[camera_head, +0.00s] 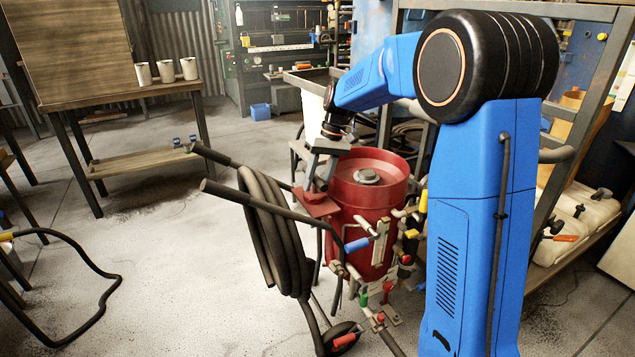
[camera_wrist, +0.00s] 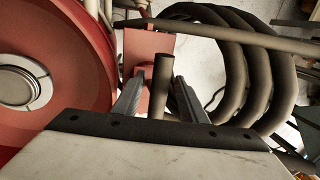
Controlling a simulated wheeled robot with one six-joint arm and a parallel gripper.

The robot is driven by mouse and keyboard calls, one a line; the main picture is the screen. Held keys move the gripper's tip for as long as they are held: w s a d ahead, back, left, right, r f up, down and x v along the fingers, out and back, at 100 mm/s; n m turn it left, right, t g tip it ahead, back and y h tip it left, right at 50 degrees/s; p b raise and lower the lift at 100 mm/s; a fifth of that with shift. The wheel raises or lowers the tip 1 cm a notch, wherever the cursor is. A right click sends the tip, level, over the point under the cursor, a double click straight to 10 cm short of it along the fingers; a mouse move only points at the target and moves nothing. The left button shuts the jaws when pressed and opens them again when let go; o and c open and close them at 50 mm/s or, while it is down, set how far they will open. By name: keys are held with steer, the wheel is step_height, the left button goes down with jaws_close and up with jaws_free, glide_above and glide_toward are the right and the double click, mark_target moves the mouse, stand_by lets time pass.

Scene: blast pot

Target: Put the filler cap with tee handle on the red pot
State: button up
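The red pot (camera_head: 345,225) stands upright in the middle of the head view, and its round top fills the left of the wrist view (camera_wrist: 80,40). A round silver fitting (camera_head: 367,176) sits at the centre of its top; it also shows in the wrist view (camera_wrist: 20,85). My gripper (camera_head: 318,184) is at the pot's left side, above a red plate (camera_head: 314,204). In the wrist view its fingers (camera_wrist: 160,98) are apart, with a dark bar (camera_wrist: 161,82) showing between them. I cannot tell whether this bar is the filler cap's tee handle. No filler cap is clearly recognisable.
Coiled dark hose (camera_head: 272,230) and two cart handles (camera_head: 240,200) lie left of the pot. Pipes and valves (camera_head: 385,245) crowd its front. A wooden bench (camera_head: 120,95) with white cups stands back left. The floor between is mostly clear.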

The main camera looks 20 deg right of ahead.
steer(key=s+v, duration=0.1)
steer(key=v, duration=1.1)
steer(key=s+r+t+h, duration=0.1)
steer(key=s+r, duration=0.1)
steer(key=s, duration=0.8)
steer(key=s+d+f+t, duration=0.1)
steer(key=s+f, duration=0.2)
steer(key=s, duration=0.6)
steer(key=s+d+f+m+t+h, duration=0.1)
steer(key=s+f, duration=0.3)
steer(key=s, duration=0.6)
steer(key=s+d+f+m+t+h, duration=0.1)
steer(key=s+f, duration=0.3)
steer(key=s, duration=0.6)
steer(key=shift+s+d+f+t, duration=0.15)
steer(key=shift+d+f+t, duration=0.05)
steer(key=shift+t, duration=0.5)
